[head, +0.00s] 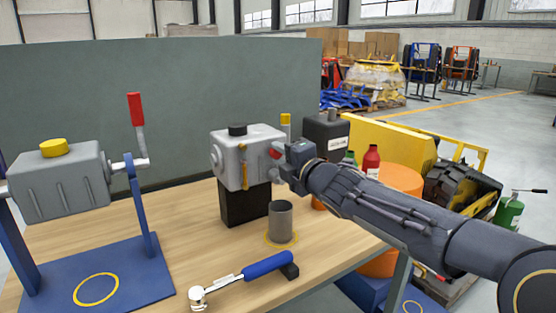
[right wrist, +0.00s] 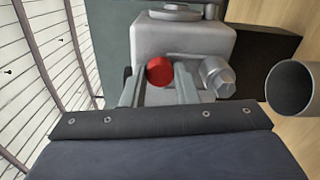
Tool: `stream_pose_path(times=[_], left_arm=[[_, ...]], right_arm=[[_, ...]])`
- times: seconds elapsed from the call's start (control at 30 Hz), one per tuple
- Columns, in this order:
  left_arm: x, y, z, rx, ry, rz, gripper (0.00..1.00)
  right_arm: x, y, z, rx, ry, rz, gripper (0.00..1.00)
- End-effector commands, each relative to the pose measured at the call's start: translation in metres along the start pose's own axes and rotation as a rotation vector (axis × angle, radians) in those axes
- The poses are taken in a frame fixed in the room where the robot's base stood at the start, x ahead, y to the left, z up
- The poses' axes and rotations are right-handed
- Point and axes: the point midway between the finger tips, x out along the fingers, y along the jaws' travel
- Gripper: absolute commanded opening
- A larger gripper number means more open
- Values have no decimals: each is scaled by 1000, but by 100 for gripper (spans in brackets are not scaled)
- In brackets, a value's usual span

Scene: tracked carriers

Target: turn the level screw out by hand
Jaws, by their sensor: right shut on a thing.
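The level screw has a round red head and sits on the side of a grey gearbox housing (head: 246,150). In the head view the red head (head: 275,153) is partly covered by my right gripper (head: 279,158). In the right wrist view the red head (right wrist: 160,71) lies between the two fingers of my right gripper (right wrist: 159,80), which is shut on it. A silver hex plug (right wrist: 218,76) is just beside the fingers on the same housing (right wrist: 183,40). How far the screw's thread is out is hidden. My left gripper is not in view.
The housing stands on a black block (head: 238,205) on the wooden bench (head: 180,235). A grey cup (head: 280,221) stands close by. A blue-handled ratchet (head: 245,270) lies in front. A crank unit (head: 60,183) on a blue stand is at left. Bottles (head: 371,160) are behind my arm.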

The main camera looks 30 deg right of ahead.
Motion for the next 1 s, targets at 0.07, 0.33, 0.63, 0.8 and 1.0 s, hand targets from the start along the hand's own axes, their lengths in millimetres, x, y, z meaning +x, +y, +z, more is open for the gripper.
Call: stream_pose_path(times=[0.07, 0.33, 0.63, 0.8, 1.0], left_arm=[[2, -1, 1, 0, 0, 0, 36], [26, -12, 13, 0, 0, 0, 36], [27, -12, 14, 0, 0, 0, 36], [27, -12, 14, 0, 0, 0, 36], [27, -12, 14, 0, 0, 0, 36]], right_arm=[[0, -1, -1, -16, 1, 1, 10], [0, -3, -1, -633, 0, 4, 10], [0, 0, -1, -851, 2, 0, 10], [0, 0, -1, -848, 2, 0, 40], [0, 0, 0, -846, 1, 1, 47]])
